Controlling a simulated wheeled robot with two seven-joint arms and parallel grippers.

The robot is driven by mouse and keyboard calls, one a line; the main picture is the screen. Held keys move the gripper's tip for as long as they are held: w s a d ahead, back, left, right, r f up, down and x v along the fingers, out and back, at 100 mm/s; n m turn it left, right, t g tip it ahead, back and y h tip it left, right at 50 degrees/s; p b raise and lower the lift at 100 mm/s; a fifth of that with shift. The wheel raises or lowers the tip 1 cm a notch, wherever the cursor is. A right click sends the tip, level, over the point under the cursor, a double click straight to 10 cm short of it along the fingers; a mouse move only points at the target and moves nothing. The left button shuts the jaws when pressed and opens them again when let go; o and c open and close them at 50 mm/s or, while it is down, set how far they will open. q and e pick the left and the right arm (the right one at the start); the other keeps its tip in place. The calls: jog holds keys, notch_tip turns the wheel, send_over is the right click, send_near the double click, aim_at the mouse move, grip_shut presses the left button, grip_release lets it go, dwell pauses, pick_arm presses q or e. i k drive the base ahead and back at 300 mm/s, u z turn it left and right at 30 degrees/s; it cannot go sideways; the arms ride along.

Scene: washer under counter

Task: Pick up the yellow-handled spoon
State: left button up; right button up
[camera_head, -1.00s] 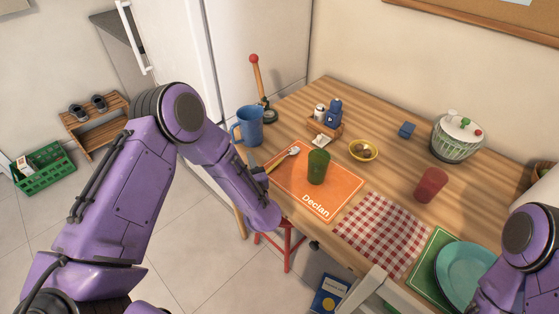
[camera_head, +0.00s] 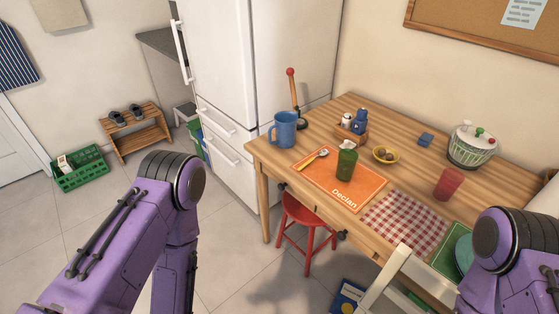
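The yellow-handled spoon (camera_head: 312,158) lies on the orange placemat (camera_head: 352,200) marked "Declan", near its back left edge. Its yellow handle points toward the lower left and its pale bowl toward the upper right. A green cup (camera_head: 346,166) stands on the same mat, just right of the spoon. My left arm is at the lower left, well away from the table, and its gripper is out of the picture. My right arm is at the lower right, and its gripper is also out of the picture.
On the table (camera_head: 277,157) stand a blue mug (camera_head: 284,130), a condiment caddy (camera_head: 352,132), a yellow bowl (camera_head: 386,155) and a red cup (camera_head: 447,184). A red stool (camera_head: 305,213) is tucked at its front. The floor left of the table is open.

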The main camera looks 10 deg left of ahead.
aim_at(323, 153)
jog(key=u, duration=1.8)
jog(key=i, duration=2.65)
jog(key=z, duration=2.55)
